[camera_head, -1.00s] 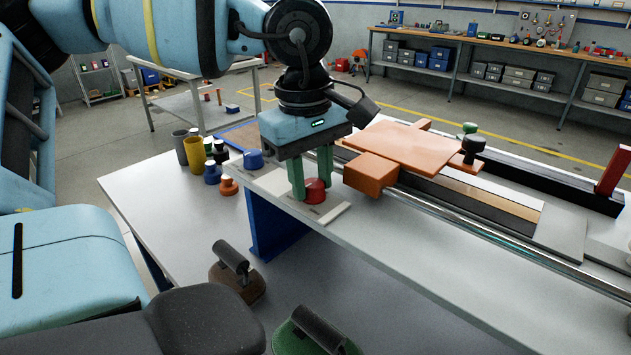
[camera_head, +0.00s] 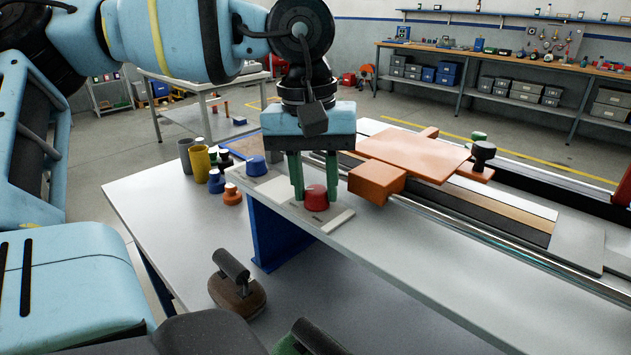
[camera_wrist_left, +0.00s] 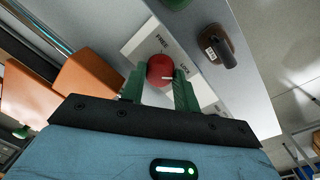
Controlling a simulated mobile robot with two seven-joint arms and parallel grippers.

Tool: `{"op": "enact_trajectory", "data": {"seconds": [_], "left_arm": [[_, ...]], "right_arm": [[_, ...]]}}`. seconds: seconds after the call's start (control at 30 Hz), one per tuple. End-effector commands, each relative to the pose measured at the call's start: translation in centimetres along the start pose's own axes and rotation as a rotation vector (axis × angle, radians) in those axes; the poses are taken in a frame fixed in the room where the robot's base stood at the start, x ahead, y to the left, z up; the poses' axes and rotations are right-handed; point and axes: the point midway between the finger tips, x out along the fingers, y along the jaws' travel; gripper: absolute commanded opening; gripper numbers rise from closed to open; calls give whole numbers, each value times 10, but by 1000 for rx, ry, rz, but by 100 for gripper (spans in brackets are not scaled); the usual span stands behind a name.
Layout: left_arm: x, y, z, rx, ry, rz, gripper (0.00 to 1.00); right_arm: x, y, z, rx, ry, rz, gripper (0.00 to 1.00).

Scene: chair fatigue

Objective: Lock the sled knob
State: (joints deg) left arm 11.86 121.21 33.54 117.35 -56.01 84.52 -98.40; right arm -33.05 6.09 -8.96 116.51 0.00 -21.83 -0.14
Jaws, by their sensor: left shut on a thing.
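The red sled knob (camera_head: 316,198) sits on a pale plate (camera_head: 338,219) at the left end of the rail bench. In the left wrist view the knob (camera_wrist_left: 160,70) has a white pointer line, and the plate carries the words FREE and LOCK. The line points toward the LOCK side. My left gripper (camera_head: 315,190) points down with its green fingers on either side of the knob, shut on it. The orange sled (camera_head: 410,152) is on the rail just right of the gripper. My right gripper is not in view.
A blue knob (camera_head: 255,166) stands left of the gripper. Several cups and small coloured pieces (camera_head: 200,163) are on the lower table. A brown handled block (camera_head: 236,289) and a green handled one (camera_head: 308,340) are in front. The bench's front stretch is bare.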

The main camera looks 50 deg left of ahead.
Motion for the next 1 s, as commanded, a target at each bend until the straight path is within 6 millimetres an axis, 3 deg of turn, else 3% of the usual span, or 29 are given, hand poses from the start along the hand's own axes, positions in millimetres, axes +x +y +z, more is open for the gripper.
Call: {"op": "enact_trajectory", "data": {"seconds": [0.57, 0.6, 0.77, 1.0], "left_arm": [[0, 0, 0, 37, -4, 0, 8], [0, 0, 0, 37, -4, 0, 32], [0, 0, 0, 36, -4, 0, 52], [0, 0, 0, 35, -3, 0, 52]], "right_arm": [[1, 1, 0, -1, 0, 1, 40], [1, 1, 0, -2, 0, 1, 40], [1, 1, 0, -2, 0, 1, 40], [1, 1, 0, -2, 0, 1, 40]]}}
